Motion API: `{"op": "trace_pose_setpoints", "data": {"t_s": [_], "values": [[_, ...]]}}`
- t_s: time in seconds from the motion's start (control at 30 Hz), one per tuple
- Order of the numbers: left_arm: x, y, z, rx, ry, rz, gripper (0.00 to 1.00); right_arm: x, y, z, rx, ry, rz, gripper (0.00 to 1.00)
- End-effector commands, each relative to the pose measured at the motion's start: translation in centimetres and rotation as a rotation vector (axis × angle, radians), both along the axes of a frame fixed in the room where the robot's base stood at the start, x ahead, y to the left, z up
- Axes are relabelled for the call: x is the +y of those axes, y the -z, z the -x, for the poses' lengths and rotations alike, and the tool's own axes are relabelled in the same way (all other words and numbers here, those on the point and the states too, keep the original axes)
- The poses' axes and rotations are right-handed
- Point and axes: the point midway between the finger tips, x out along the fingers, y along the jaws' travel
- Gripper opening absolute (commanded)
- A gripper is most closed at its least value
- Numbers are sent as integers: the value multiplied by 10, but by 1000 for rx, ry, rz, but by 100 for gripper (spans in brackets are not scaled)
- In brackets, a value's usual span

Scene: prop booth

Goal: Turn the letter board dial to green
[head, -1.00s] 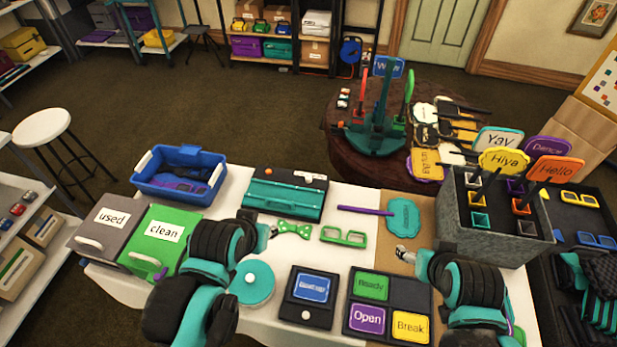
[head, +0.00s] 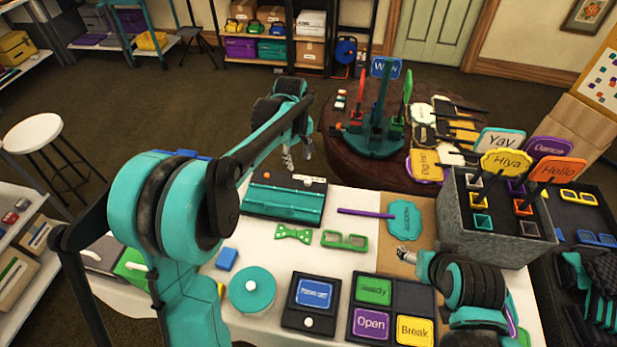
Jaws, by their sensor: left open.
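A teal ridged board (head: 284,205) in a dark frame lies at the back of the white table in the head view. It looks like the letter board. Its dark top strip carries a small orange round spot (head: 267,174) and a white piece (head: 309,180); I cannot tell which is the dial or its setting. My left gripper (head: 297,158) is open and empty, pointing down above or just behind the board's back edge. My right gripper (head: 406,255) is low over the brown mat at the right; its jaws are too small to read.
A teal round lid (head: 252,290), a blue block (head: 227,258), a panel with a white knob (head: 308,322) and a sign tray (head: 415,296) fill the front. A grey sign bin (head: 462,226) stands right.

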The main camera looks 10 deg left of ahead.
Motion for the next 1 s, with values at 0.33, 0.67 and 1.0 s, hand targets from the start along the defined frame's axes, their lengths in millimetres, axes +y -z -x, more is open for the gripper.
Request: {"op": "trace_pose_setpoints", "data": {"t_s": [0.33,0.67,1.0], "values": [[-11,95,-65,147,-279,18,42,0,1,0,0,0,0,66],[-12,135,-69,163,-313,18,42,0,12,0,0,0,0,66],[-12,181,-69,162,-312,19,42,0,27,0,0,0,0,66]]}}
